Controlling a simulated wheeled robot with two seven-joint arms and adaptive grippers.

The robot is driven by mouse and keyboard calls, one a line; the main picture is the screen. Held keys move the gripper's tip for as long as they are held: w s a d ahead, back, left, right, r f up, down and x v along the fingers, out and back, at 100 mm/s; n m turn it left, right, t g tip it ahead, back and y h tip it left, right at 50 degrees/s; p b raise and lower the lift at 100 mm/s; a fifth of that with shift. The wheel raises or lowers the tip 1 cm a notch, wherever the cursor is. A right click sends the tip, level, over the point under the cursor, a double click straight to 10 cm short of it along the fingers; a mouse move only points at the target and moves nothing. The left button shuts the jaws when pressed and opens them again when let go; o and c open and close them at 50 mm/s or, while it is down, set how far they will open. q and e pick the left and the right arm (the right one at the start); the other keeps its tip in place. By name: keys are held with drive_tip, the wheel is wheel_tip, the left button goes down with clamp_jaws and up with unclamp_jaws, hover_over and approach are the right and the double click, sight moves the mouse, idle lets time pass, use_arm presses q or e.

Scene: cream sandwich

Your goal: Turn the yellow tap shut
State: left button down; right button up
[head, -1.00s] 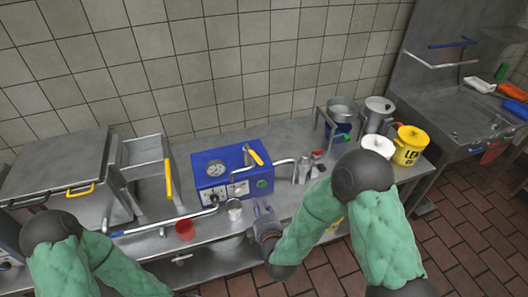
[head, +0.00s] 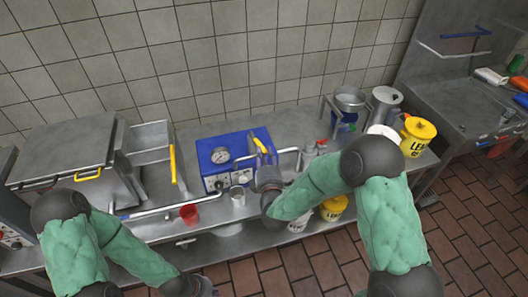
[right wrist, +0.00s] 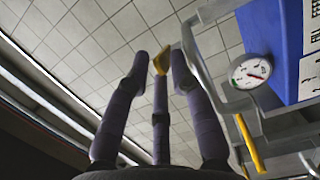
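The blue machine (head: 212,150) with a round gauge stands against the tiled wall on the steel counter. Its yellow tap lever (head: 260,145) is at the right of its top, slanted in the head view. My right gripper (head: 262,162) is at the lever, its fingers pointing up toward it. In the right wrist view a yellow tip (right wrist: 162,61) shows between the fingertips, which stand apart; I cannot tell whether they touch it. My left gripper (head: 208,288) is low at the front edge of the head view, away from the machine, its fingers barely visible.
A basket with a yellow handle (head: 173,164) is left. Pots and a yellow bucket (head: 418,136) stand right.

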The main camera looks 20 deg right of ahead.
drive_tip(key=shift+w+d, duration=0.1)
drive_tip(key=shift+w, duration=0.7)
drive_tip(key=shift+c, duration=0.3)
clamp_jaws()
